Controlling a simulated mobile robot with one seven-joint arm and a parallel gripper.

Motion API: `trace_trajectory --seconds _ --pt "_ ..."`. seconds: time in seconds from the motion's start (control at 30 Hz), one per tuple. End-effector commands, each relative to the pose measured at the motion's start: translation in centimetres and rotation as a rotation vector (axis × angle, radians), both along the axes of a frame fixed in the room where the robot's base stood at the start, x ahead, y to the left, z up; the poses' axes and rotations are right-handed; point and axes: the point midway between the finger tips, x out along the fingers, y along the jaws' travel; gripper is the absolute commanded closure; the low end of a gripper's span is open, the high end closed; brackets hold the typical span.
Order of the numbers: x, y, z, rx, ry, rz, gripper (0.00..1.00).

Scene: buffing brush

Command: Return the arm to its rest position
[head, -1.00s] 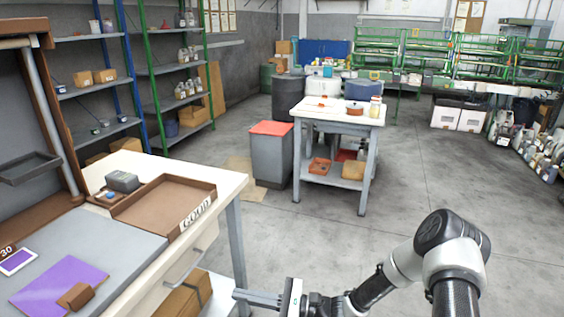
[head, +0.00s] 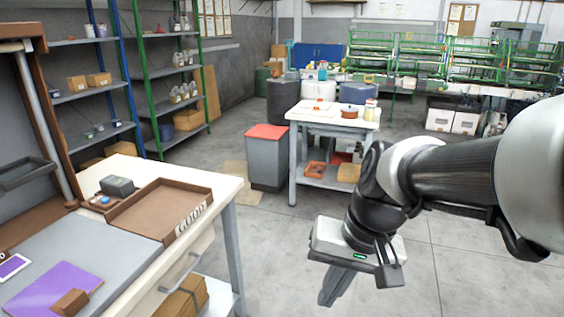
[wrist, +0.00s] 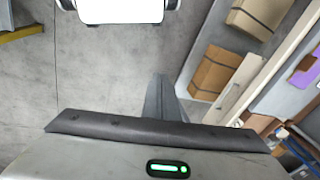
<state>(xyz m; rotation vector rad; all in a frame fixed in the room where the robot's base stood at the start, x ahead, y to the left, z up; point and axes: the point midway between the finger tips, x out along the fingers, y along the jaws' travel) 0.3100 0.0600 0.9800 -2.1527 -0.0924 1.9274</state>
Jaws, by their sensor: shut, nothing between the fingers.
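My gripper (head: 338,287) hangs over the floor to the right of the workbench in the head view, fingers pointing down. Its fingers are together with nothing between them. My arm is folded in from the right edge, with the wrist above the gripper. In the wrist view the fingers (wrist: 158,97) show as a narrow grey wedge above bare floor.
The workbench (head: 128,251) stands at left with a brown tray (head: 150,225), a purple sheet (head: 52,288) and a brown block (head: 69,303). A white table (head: 333,122) and a red-topped bin (head: 267,160) stand beyond. The floor right of the bench is clear.

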Motion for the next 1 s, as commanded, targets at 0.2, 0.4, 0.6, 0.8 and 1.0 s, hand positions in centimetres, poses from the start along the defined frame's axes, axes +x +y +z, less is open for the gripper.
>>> trace_trajectory --seconds 0.2,0.4,0.6,0.8,1.0 --pt "-2.2 -3.2 3.7 -0.14 -0.206 0.048 1.0" --pt "-3.6 -5.3 5.8 -0.222 -0.34 0.069 1.0" --pt "-4.1 -6.1 10.0 -0.252 -0.382 0.075 1.0" --pt "-4.0 -6.1 14.7 -0.251 -0.381 0.075 1.0" --pt "-4.0 -6.0 21.4 -0.25 -0.38 0.075 1.0"
